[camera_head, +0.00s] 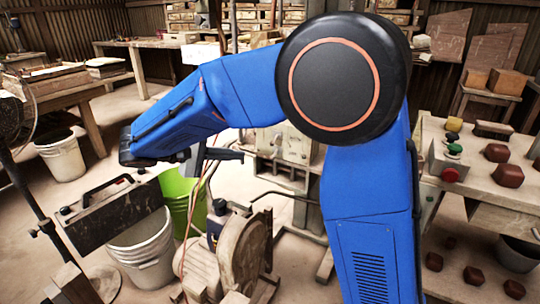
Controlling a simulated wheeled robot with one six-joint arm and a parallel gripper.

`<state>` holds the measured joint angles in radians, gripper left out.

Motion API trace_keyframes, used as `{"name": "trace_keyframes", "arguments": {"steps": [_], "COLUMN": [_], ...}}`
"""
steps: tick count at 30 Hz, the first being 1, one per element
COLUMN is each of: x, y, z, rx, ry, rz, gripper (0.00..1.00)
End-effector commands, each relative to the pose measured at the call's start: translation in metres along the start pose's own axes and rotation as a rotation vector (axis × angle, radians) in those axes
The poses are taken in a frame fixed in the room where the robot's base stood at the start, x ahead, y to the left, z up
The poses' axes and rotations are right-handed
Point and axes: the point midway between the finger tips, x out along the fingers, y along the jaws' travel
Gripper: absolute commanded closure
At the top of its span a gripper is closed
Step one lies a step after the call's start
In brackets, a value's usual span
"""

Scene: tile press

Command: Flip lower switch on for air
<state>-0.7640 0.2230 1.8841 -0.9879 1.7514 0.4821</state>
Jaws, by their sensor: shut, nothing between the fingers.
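My blue arm fills the middle of the view, and its forearm reaches to the left. My gripper (236,155) shows as a dark grey shape just below the forearm, pointing right; it is shut and empty. Behind it stands a pale grey machine (292,150), which my arm partly covers. No switch can be made out clearly on it. A small box at the right carries a yellow knob (454,124), a green button (455,149) and a red button (450,174). I cannot tell whether any of these is the lower switch, or whether the air is on.
A bench (505,190) with several reddish-brown blocks stands at the right. A green bucket (178,186) and a white bucket (145,255) stand at lower left, near a dark box with a handle (108,212). A worn round-housed machine (243,252) stands front centre. Wooden tables line the back left.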

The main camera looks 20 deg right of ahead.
Motion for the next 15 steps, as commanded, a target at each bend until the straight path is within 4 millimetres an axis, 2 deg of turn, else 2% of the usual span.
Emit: {"name": "trace_keyframes", "arguments": {"steps": [8,11,15], "x": [0.002,0.008,0.025], "y": [0.0,0.001,0.001], "z": [0.0,0.001,0.001], "rx": [0.0,0.0,0.0], "ry": [-0.001,-0.002,-0.002], "rz": [-0.001,0.0,0.0], "gripper": [1.0,1.0,1.0]}}
